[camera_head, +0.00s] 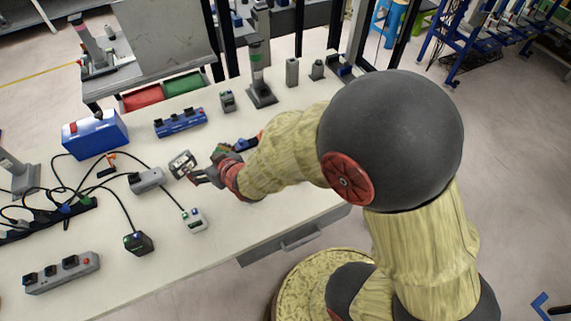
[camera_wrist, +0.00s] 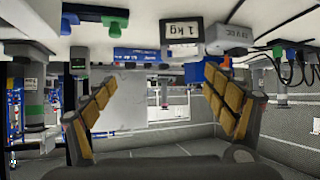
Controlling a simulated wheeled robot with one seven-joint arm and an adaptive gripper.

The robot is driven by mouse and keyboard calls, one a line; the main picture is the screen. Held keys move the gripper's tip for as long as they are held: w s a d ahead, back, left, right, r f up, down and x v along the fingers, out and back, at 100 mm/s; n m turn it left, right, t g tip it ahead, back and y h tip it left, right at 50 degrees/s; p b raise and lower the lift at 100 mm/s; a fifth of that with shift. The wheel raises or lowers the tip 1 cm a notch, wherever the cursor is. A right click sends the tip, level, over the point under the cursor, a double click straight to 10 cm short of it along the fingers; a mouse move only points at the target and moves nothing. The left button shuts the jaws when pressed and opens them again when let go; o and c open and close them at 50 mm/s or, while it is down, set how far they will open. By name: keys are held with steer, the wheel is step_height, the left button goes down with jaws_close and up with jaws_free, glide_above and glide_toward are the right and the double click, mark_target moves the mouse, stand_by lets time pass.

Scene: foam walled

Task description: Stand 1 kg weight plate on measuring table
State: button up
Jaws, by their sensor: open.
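The 1 kg weight plate (camera_head: 182,163) is a small dark-framed block with a pale face on the white table (camera_head: 255,219). In the wrist view, which is upside down, the plate (camera_wrist: 181,31) shows its "1 kg" label facing me, between and beyond the fingertips. My gripper (camera_head: 203,168) is just right of the plate in the head view, low over the table. In the wrist view my gripper (camera_wrist: 158,78) has its padded fingers spread wide with nothing between them. The plate seems apart from both fingers. Which surface is the measuring table is not marked.
A grey box (camera_head: 147,180) with cables lies left of the plate, and a small grey device (camera_head: 195,220) in front. A blue strip (camera_head: 181,123) and blue case (camera_head: 95,135) lie behind. A stack light (camera_head: 259,75) stands farther back. The table's front right is clear.

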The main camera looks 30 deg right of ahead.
steer(key=s+d+r+m+g+h, duration=0.1)
steer(key=s+d+r+g, duration=0.1)
steer(key=s+d+r, duration=0.4)
steer(key=s+d+r+m+g+h, duration=0.1)
steer(key=s+d+r+g+h, duration=0.1)
steer(key=s+d+r, duration=0.4)
steer(key=s+r, duration=0.4)
steer(key=shift+s+d+r+m, duration=0.25)
steer(key=shift+s+r+m, duration=0.05)
steer(key=shift+s+m, duration=0.1)
steer(key=s, duration=0.3)
steer(key=s+d+r+g, duration=0.1)
steer(key=s, duration=0.2)
steer(key=s+r+g, duration=0.1)
steer(key=s, duration=0.1)
steer(key=shift+s+d+m, duration=0.3)
steer(key=shift+s+d, duration=0.05)
steer(key=shift+s, duration=0.05)
steer(key=shift+c, duration=1.2)
